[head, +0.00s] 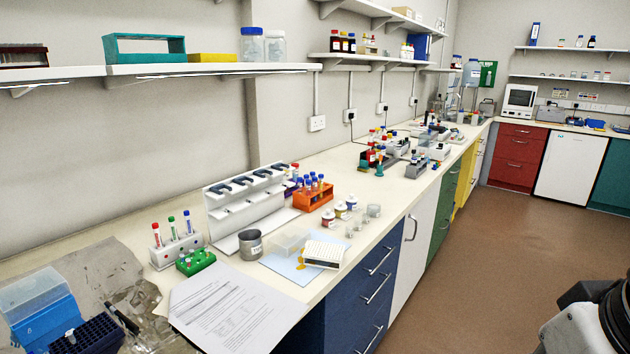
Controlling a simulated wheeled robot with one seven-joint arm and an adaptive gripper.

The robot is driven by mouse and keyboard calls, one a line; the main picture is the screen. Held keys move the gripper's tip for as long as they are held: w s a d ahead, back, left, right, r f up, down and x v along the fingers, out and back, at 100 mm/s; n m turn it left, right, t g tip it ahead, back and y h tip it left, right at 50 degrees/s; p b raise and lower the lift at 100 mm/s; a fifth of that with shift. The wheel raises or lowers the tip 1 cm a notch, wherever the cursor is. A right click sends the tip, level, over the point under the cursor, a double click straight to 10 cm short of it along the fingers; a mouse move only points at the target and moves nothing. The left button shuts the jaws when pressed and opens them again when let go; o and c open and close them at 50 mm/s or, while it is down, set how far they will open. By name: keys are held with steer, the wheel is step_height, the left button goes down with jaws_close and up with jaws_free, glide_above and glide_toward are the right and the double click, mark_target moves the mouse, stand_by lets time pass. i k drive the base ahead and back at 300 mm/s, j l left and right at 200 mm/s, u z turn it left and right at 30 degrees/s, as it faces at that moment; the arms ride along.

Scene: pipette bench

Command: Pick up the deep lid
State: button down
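A clear, box-shaped cover that looks like the deep lid (288,241) sits on the bench at the back edge of a light blue mat (283,268). It is see-through, so its exact outline and which way up it lies are hard to tell. A white well plate (323,254) lies right beside it, on the mat's right side. A translucent blue lid (32,293) also shows on a blue tip box at the lower left. Part of my arm shows at the lower right, over the floor, far from the bench objects. My gripper's fingers do not show.
A metal beaker (250,243) stands left of the clear cover, with a white pipette stand (248,205) behind. An orange tube rack (313,196) and small pots (340,210) stand behind and right. Papers (235,306) lie in front. The floor (480,270) right of the bench is clear.

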mark_target(290, 239)
steer(key=u, duration=2)
steer(key=z, duration=1.45)
steer(key=u, duration=1.45)
steer(key=i+l+z, duration=0.1)
steer(key=l, duration=0.3)
steer(key=i+l+z, duration=0.15)
steer(key=l, duration=0.2)
steer(key=i+l+z, duration=0.1)
steer(key=l, duration=0.3)
steer(key=i+l+z, duration=0.1)
steer(key=l, duration=0.25)
